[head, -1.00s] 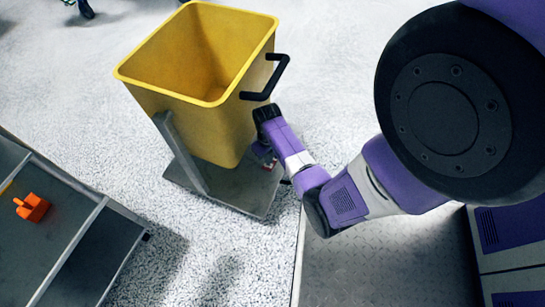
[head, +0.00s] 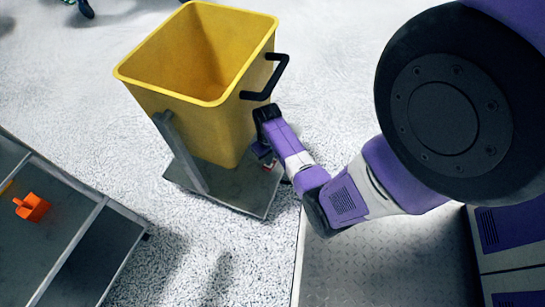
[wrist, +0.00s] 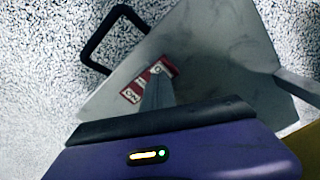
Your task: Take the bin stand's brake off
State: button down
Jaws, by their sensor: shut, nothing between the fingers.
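The bin stand (head: 245,195) is a grey plate with an upright post, carrying a yellow bin (head: 215,125). Its plate (wrist: 215,55) fills much of the wrist view. A red and white label (wrist: 131,95) reading "ON" lies on the plate; its middle is covered by my fingers. My gripper (head: 265,158) points down over the plate's right part, beside the bin. In the wrist view my gripper (wrist: 158,78) shows as a narrow grey wedge, shut and empty, over the label. The brake pedal cannot be made out; I cannot tell whether the fingertips touch anything.
A black loop (wrist: 90,45) juts from the plate's edge. The bin has a black handle (head: 268,80) above my forearm. A grey shelved unit (head: 80,250) with an orange object (head: 32,207) stands at lower left. Speckled floor lies clear between.

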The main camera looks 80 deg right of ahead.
jog(key=shift+f+b, duration=0.8)
jog(key=shift+f, duration=0.5)
dwell(0.5)
jog(key=shift+r, duration=0.15)
notch_tip(320, 180, up, 7)
jog(key=p, duration=0.8)
jog(key=shift+a, duration=0.1)
dwell(0.6)
